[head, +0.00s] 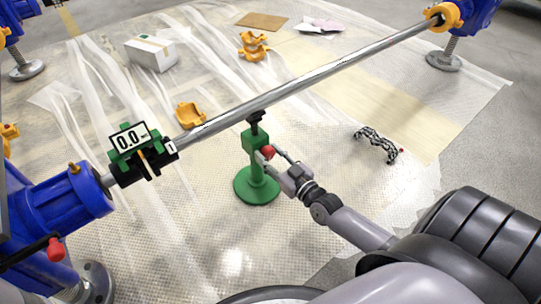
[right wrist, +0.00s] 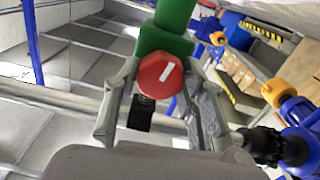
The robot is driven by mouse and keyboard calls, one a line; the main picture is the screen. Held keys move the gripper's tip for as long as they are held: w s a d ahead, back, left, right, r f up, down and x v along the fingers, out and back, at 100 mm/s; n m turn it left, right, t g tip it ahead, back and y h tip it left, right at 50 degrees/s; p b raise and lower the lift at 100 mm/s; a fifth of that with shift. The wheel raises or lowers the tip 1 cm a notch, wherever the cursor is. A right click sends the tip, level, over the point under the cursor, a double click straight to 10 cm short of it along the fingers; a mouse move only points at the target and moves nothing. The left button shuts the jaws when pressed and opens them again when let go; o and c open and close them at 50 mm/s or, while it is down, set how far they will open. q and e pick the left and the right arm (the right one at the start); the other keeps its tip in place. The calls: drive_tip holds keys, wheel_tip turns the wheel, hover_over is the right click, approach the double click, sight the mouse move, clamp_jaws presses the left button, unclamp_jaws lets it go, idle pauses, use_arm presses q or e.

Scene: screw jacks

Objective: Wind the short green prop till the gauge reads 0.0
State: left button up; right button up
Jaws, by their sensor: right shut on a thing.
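The short green prop (head: 251,142) stands on its round green base under the long metal bar (head: 300,82). Its black top (head: 256,117) appears to meet the bar's underside. Its red knob (head: 268,152) faces my right gripper (head: 277,158). In the right wrist view the red knob (right wrist: 160,76), with a white mark, lies between the two fingers, and the gripper is shut on it. My left gripper is not in view.
Blue stands (head: 62,205) carry the bar at both ends. Orange brackets (head: 190,115), a white box (head: 151,52) and a black lattice piece (head: 377,144) lie on the plastic-covered floor. The floor in front of the prop is clear.

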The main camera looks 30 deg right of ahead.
drive_tip(key=shift+c, duration=0.8)
drive_tip(key=shift+r+m+p, duration=0.25)
drive_tip(key=shift+m+p, duration=0.15)
drive_tip(key=shift+p, duration=0.55)
drive_tip(key=shift+m+p, duration=0.3)
drive_tip(key=shift+p, duration=0.05)
drive_tip(key=shift+f, duration=0.25)
drive_tip(key=o, duration=1.2)
drive_tip(key=shift+c, duration=0.2)
drive_tip(key=s+d, duration=0.1)
drive_tip(key=s, duration=1.1)
